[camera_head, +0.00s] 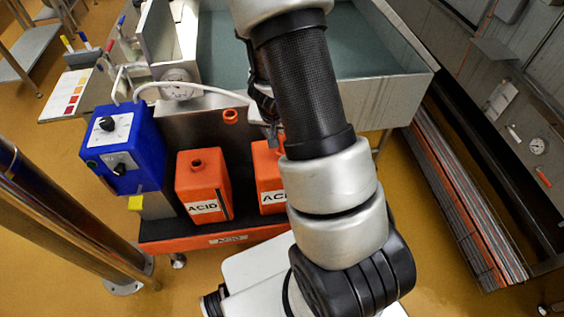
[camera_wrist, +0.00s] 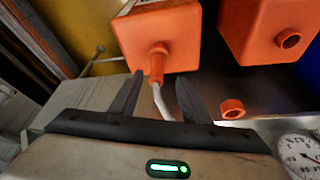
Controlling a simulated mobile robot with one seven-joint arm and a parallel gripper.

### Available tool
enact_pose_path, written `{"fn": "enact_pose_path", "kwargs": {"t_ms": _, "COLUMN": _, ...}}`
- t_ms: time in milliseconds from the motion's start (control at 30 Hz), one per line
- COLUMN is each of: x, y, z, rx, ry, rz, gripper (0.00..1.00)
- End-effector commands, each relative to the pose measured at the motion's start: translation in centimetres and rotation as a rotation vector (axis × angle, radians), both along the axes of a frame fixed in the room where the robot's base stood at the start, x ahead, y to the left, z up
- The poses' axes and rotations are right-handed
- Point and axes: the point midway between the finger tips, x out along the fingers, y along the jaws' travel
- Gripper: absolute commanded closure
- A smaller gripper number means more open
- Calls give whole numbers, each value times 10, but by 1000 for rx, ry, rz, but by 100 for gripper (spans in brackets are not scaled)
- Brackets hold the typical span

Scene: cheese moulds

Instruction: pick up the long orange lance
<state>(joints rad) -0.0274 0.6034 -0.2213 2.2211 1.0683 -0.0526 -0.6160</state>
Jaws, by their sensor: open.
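The orange lance (camera_wrist: 157,66) stands in the mouth of an orange acid canister (camera_wrist: 160,35), which is at the upper middle in the wrist view. A pale bent hose (camera_wrist: 160,102) comes from the lance's end. My gripper (camera_wrist: 159,78) is open, with one dark finger on each side of the lance and hose in the picture. I cannot tell whether either finger touches it. In the head view my arm hides the lance and gripper; part of its canister (camera_head: 268,171) shows left of the arm.
A second acid canister (camera_head: 203,184) stands to the left on the orange-edged stand (camera_head: 170,242). A blue pump box (camera_head: 125,148) is farther left. An orange cap-like ring (camera_head: 230,116) is on the metal panel behind. A large steel vat (camera_head: 385,85) stands behind my arm.

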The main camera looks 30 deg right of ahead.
Motion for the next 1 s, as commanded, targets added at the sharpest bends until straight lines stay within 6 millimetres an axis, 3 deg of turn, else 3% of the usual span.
{"fn": "enact_pose_path", "kwargs": {"t_ms": 33, "x": 3, "y": -3, "z": -16, "rx": 1, "ry": 0, "rz": -4, "gripper": 57}}
{"fn": "enact_pose_path", "kwargs": {"t_ms": 100, "x": 7, "y": -6, "z": -26, "rx": 1, "ry": 1, "rz": -3, "gripper": 57}}
{"fn": "enact_pose_path", "kwargs": {"t_ms": 367, "x": 14, "y": -10, "z": -42, "rx": 0, "ry": 0, "rz": -1, "gripper": 57}}
{"fn": "enact_pose_path", "kwargs": {"t_ms": 600, "x": 21, "y": -22, "z": -76, "rx": 1, "ry": 1, "rz": -3, "gripper": 57}}
{"fn": "enact_pose_path", "kwargs": {"t_ms": 733, "x": 26, "y": -24, "z": -86, "rx": 1, "ry": -1, "rz": -1, "gripper": 57}}
{"fn": "enact_pose_path", "kwargs": {"t_ms": 1000, "x": 27, "y": -24, "z": -86, "rx": 0, "ry": 0, "rz": 0, "gripper": 57}}
